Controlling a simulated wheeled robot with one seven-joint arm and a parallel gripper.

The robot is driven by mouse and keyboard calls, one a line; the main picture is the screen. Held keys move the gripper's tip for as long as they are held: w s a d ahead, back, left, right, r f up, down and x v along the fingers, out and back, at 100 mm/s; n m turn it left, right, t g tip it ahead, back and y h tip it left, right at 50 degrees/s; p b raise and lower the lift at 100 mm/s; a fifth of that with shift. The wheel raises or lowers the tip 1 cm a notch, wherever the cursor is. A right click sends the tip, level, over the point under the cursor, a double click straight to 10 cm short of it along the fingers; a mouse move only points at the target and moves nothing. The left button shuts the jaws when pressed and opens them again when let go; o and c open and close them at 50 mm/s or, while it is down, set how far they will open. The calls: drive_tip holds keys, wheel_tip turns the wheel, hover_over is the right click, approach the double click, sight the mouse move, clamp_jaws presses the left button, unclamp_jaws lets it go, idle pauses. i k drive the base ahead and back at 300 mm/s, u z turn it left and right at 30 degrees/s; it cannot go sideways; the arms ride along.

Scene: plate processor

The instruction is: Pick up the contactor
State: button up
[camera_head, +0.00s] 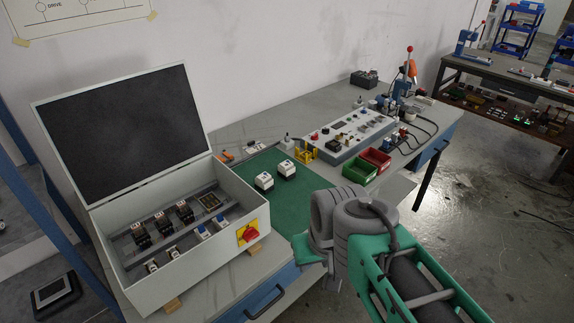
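Two small white-and-dark block-shaped devices stand apart on the green mat, a nearer one (264,181) and a farther one (287,169). They look like contactors, but I cannot tell for sure which is the contactor. Several dark devices (162,224) sit on a rail inside the open grey enclosure (190,267) at the left. My arm shows at the lower right, over the bench's front edge. Its grey joint is to the right of the two blocks and apart from them. My gripper itself is not visible.
The enclosure's lid (126,129) stands raised; a red rotary switch (248,233) is on its side. The green mat (261,215) is bare nearer the front. A green bin (359,170), a red bin (375,160) and a control panel (347,137) stand farther right.

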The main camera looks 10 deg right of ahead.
sight(264, 182)
drive_tip(key=u, duration=4.3)
drive_tip(key=k, duration=1.6)
drive_tip(key=z, duration=1.35)
drive_tip(key=i, duration=0.45)
drive_tip(key=u, duration=0.1)
